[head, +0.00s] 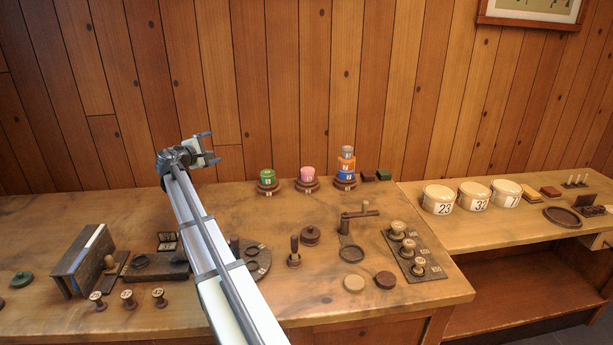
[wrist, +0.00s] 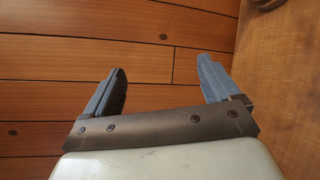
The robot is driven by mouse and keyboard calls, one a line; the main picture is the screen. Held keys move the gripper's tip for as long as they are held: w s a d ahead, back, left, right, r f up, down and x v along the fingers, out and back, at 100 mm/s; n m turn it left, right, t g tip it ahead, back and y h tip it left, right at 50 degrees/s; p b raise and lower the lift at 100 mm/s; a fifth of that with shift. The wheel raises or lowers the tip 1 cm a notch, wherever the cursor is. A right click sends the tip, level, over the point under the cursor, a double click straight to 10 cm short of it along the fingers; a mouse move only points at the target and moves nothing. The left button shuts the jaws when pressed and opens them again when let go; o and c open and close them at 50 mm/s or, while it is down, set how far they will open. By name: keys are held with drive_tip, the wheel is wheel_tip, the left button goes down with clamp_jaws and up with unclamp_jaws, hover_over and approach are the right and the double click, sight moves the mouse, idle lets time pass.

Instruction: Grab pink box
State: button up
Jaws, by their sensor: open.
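A small pink piece (head: 307,174) with a pale mark on its front sits on a round dark wooden stand (head: 306,186) at the back of the table. It looks round rather than box-shaped. My gripper (head: 212,147) is up in the air to the left of it, before the plank wall, and apart from everything. In the wrist view my gripper (wrist: 161,66) has its two fingers spread with nothing between them. The pink piece does not show in the wrist view.
A green piece (head: 266,175) stands left of the pink one, and an orange and blue stack (head: 346,165) stands close on its right. White tubs (head: 438,199) stand farther right.

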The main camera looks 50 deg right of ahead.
drive_tip(key=s+d+f+n+g+y, duration=0.1)
drive_tip(key=s+d+n+g+y, duration=0.1)
drive_tip(key=s+d, duration=0.45)
drive_tip(key=s+d+f+n+g+y, duration=0.1)
drive_tip(key=s+d+f+g+y, duration=0.15)
drive_tip(key=d, duration=0.65)
drive_tip(key=n+y, duration=0.6)
drive_tip(key=n, duration=0.1)
approach(306, 170)
drive_tip(key=shift+y, duration=0.25)
drive_tip(key=x, duration=0.5)
drive_tip(key=shift+w+f, duration=0.1)
drive_tip(key=shift+f, duration=0.35)
drive_tip(key=shift+d+x, duration=0.25)
drive_tip(key=shift+x, duration=2.35)
drive_tip(key=shift+r, duration=0.2)
drive_tip(key=c, duration=1.1)
drive_tip(key=shift+o, duration=0.2)
